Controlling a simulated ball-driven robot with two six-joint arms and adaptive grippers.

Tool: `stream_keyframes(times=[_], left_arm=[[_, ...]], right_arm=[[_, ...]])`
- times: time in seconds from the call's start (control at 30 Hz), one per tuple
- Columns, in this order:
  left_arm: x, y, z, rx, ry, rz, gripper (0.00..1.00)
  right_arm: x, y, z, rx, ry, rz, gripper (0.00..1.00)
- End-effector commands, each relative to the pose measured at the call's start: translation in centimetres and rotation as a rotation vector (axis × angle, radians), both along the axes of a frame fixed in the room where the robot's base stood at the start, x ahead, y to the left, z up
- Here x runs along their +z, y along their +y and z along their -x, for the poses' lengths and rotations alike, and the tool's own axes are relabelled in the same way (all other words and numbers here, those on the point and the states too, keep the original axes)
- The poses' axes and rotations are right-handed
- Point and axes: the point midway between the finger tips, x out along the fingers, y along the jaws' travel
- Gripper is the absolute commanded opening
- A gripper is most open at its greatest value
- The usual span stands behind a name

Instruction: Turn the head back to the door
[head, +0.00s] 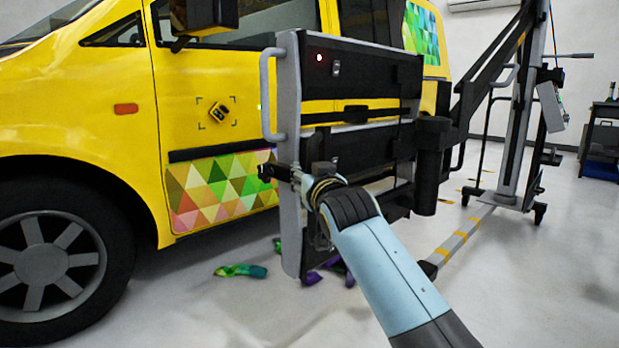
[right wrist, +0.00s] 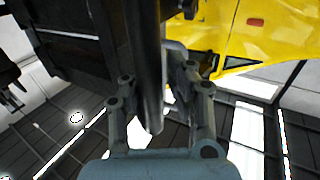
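The lamp head (head: 352,78) is a tall black panel unit with a grey side frame (head: 288,225), a red light and grey handles, carried by a stand. It stands upright in front of the yellow van's door (head: 225,105), overlapping its right part. The door's lower part has a colourful triangle-pattern wrap (head: 218,190). My right gripper (head: 283,173) is at the grey side frame, below the upper handle (head: 265,95). In the right wrist view the fingers (right wrist: 157,88) lie on either side of a grey bar (right wrist: 150,110); their closing is unclear. My left gripper is out of view.
The stand's post (head: 518,120), black boom (head: 490,75) and floor leg (head: 465,238) are to the right. Green (head: 240,270) and purple scraps lie on the floor below the head. A dark cart (head: 600,140) stands far right.

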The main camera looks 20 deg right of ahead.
Motion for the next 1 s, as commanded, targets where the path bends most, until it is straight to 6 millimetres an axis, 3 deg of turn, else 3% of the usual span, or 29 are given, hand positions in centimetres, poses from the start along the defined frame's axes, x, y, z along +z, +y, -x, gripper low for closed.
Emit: stream_keyframes(times=[0.03,0.2,0.57,1.0], left_arm=[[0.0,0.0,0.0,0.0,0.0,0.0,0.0],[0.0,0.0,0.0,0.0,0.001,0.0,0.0],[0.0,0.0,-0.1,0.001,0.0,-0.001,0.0],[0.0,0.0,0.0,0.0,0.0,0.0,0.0]], right_arm=[[0.2,0.0,0.0,0.0,-0.003,0.0,0.23],[0.1,-0.1,0.0,-0.001,-0.001,0.002,0.44],[-0.1,0.0,0.8,-0.001,0.001,0.003,0.44],[-0.1,1.0,9.7,0.0,0.002,0.0,0.44]])
